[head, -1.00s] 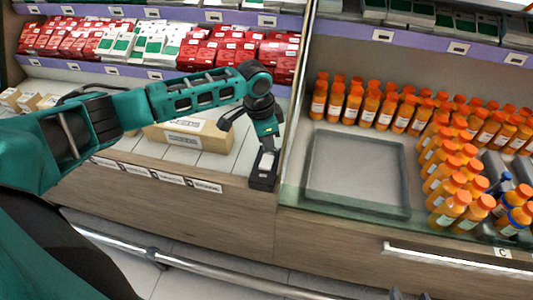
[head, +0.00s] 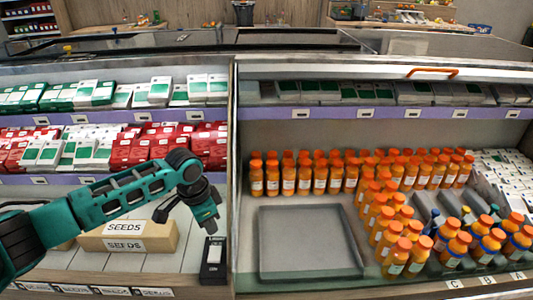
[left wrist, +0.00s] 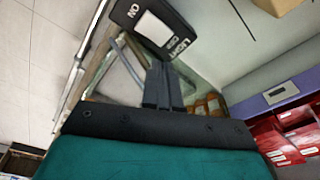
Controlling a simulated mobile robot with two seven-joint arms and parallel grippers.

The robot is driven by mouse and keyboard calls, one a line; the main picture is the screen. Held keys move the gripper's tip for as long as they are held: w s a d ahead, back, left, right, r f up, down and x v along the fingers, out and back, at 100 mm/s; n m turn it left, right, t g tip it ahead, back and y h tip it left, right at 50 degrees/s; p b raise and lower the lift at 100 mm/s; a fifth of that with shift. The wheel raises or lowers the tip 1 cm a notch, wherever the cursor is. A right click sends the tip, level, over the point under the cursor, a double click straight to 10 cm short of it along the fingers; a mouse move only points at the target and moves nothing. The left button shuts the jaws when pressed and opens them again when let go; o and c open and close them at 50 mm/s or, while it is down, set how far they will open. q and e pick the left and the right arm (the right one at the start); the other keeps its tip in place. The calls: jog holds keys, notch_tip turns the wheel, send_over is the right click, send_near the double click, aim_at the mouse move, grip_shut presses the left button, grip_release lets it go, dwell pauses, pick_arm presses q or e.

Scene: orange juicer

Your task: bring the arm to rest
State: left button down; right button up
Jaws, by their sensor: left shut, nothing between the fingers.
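My left arm (head: 120,195) reaches in from the left, over the shelf with the seed boxes. Its gripper (head: 211,229) points down just above a small black switch box (head: 213,265) on the shelf's front edge. In the left wrist view the fingers (left wrist: 163,85) are shut together with nothing between them. My right gripper is not in view.
A cardboard SEEDS box (head: 160,238) lies under the left forearm. A divider (head: 232,190) stands just right of the gripper. Beyond it are an empty grey tray (head: 262,274) and rows of orange-capped bottles (head: 335,176). Red and green-white packets (head: 90,150) fill the shelves behind.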

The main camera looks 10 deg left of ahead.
pick_arm(q)
jog(key=s+d+f+n+t+h, duration=0.1)
jog(key=s+d+f+t+h, duration=0.1)
jog(key=s+d+f, duration=0.35)
jog(key=s+d+f+n+t+h, duration=0.1)
jog(key=s+d+f+t+h, duration=0.15)
jog(key=d, duration=0.55)
jog(key=s+a+n+t+y, duration=0.3)
jog(key=s+a+n+t, duration=0.1)
jog(key=s, duration=0.6)
jog(key=a+t, duration=0.1)
jog(key=a, duration=0.1)
jog(key=shift+s+a+f+y, duration=0.3)
jog(key=shift+s+a+y, duration=0.05)
jog(key=shift+s+a, duration=0.05)
